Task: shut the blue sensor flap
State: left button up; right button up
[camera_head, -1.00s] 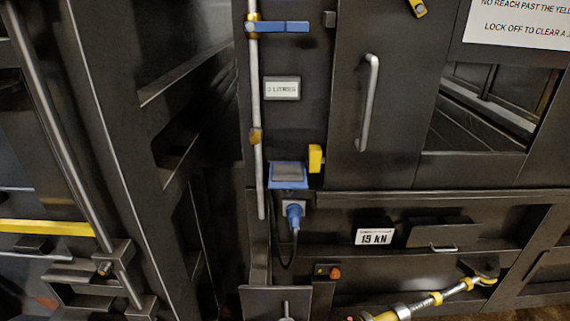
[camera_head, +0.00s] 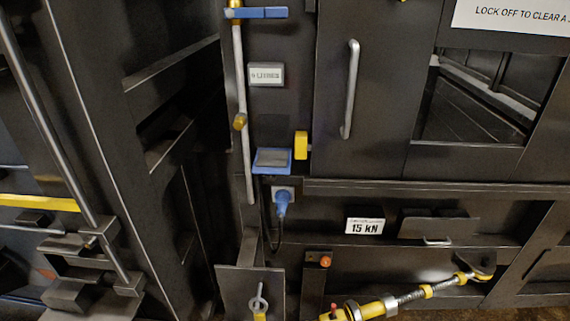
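The blue sensor flap appears to be the small blue-framed piece with a grey face (camera_head: 272,160), low on the dark panel left of the tall door. It seems to jut out from the panel, but I cannot tell its exact angle. A blue plug (camera_head: 282,200) with a black cable sits just below it. A yellow block (camera_head: 301,145) is beside it on the right. Neither of my grippers is in view.
A blue lever (camera_head: 262,13) sits on the vertical pipe (camera_head: 240,90). The door has a long handle (camera_head: 350,90). A yellow turnbuckle (camera_head: 380,306) lies low right. A metal plate (camera_head: 237,290) stands below the cable. A metal bar (camera_head: 50,125) slants at left.

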aim_at(271, 162)
jog(key=l, duration=0.5)
jog(key=i+l, duration=0.15)
jog(key=l, duration=0.35)
jog(key=i+l+u, duration=0.1)
jog(key=i+l, duration=0.25)
